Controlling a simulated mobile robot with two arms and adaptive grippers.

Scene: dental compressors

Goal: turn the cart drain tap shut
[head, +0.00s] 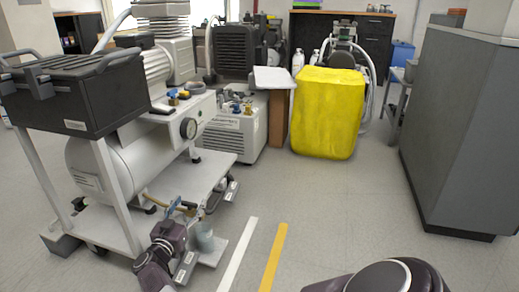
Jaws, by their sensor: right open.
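The cart (120,213) stands at the left, with a light grey tank (90,168) lying on it. My right gripper (175,214), dark purple, comes up from the bottom edge and is open just below the tap. I cannot tell whether it touches the tap. Its fingertips are hard to make out. My left gripper is not in view.
A grey cup (203,238) stands on the lower shelf. A yellow covered block (327,112) and a grey cabinet (460,130) stand beyond clear floor with white and yellow strips.

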